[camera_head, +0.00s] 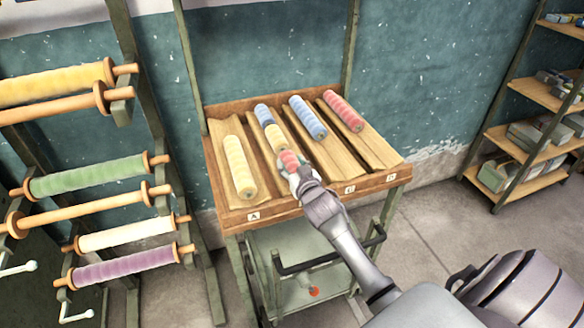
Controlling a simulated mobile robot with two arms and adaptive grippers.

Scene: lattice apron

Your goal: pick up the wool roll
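Several wool rolls lie in the sloped wooden lanes of a rack. A yellow roll (240,167) lies in the lane labelled A. The lane to its right holds a blue roll (264,115) at the back, a yellow roll (276,138) and a red roll (288,160) nearest the front. A blue roll (307,117) lies in lane C and a red roll (343,111) in lane D. My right gripper (290,172) is at the front red roll and partly covers it. Whether its fingers are closed on it is hidden. My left gripper is out of view.
The wooden rack (282,213) stands on a green metal cart (283,247) with a dark handle. At left, a frame carries several wool-wound rods, such as a purple one (125,266). A stocked shelf (530,182) stands at right. Floor between cart and shelf is clear.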

